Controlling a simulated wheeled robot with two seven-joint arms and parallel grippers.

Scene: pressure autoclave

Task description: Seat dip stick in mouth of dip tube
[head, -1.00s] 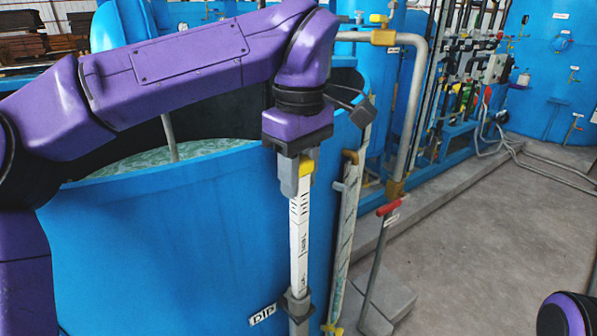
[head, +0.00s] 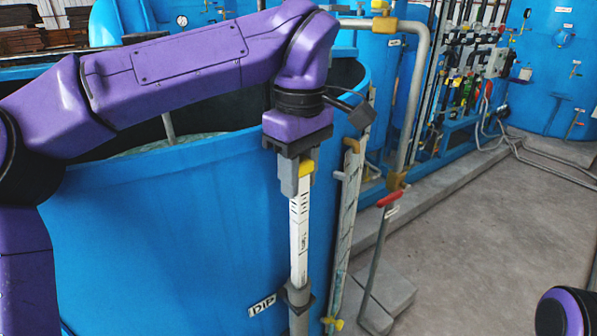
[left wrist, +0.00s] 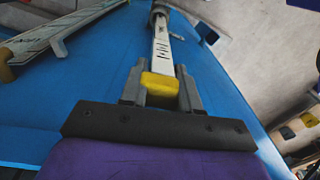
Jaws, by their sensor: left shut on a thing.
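The dip stick (head: 299,235) is a white graduated strip with black marks and a yellow top, held upright beside the blue tank. My left gripper (head: 299,182) is shut on its top end, just under the yellow part. The grey dip tube (head: 299,322) stands below, with a darker collar (head: 298,297) at its mouth. The stick's lower end is hidden at the mouth and appears to be inside it. In the left wrist view the yellow top (left wrist: 160,84) sits between the fingers, and the white stick (left wrist: 163,45) runs to the ring-shaped tube mouth (left wrist: 159,12).
The large open blue tank (head: 160,230) stands right behind the stick. A "DIP" label (head: 262,304) is left of the tube. A sight gauge (head: 346,215) and a red-handled lever (head: 385,205) stand close on the right. Open concrete floor (head: 480,260) lies further right.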

